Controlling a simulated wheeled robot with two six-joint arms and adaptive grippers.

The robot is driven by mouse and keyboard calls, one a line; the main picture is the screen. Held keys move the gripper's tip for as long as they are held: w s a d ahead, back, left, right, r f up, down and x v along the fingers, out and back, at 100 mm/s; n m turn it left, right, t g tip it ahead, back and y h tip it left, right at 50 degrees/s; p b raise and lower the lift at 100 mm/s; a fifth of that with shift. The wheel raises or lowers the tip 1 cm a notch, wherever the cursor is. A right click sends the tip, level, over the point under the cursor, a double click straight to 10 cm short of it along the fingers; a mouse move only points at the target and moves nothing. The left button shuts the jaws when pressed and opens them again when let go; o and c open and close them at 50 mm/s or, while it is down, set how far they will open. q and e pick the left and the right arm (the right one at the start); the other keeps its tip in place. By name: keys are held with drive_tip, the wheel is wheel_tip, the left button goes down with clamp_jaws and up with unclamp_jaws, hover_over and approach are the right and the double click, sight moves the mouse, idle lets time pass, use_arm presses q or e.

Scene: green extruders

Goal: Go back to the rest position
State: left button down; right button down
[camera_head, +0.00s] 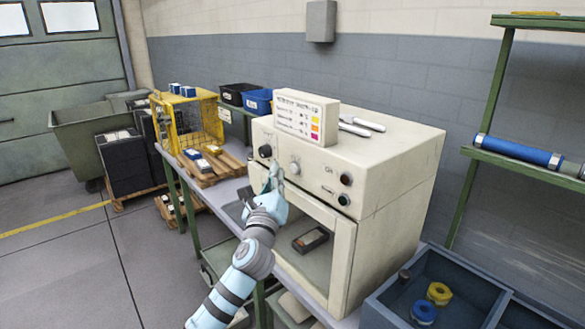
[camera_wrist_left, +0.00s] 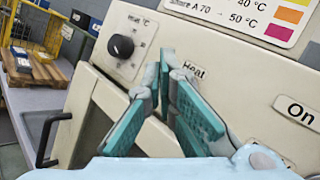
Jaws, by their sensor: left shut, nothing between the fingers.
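My left arm reaches up from the bottom of the head view. Its left gripper (camera_head: 274,172) is in front of the cream oven (camera_head: 385,180), near the control knobs. In the left wrist view, the teal-padded fingers of the gripper (camera_wrist_left: 168,62) are shut with nothing held, pointing at the panel by the "Heat" label. A black knob (camera_wrist_left: 121,47) is to their left. The oven's glass door (camera_head: 325,235) appears closed, and a dark item (camera_head: 310,240) shows behind it. My right gripper is not in view.
The oven stands on a workbench (camera_head: 228,190) with wooden pallets and a yellow cage (camera_head: 187,120) to the left. A blue-grey crate (camera_head: 450,265) with yellow and blue spools is at lower right. A green shelf (camera_head: 530,158) stands at right.

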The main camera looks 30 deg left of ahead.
use_arm(q)
drive_tip(key=s, duration=0.2)
drive_tip(key=s+a, duration=0.1)
drive_tip(key=shift+s, duration=0.35)
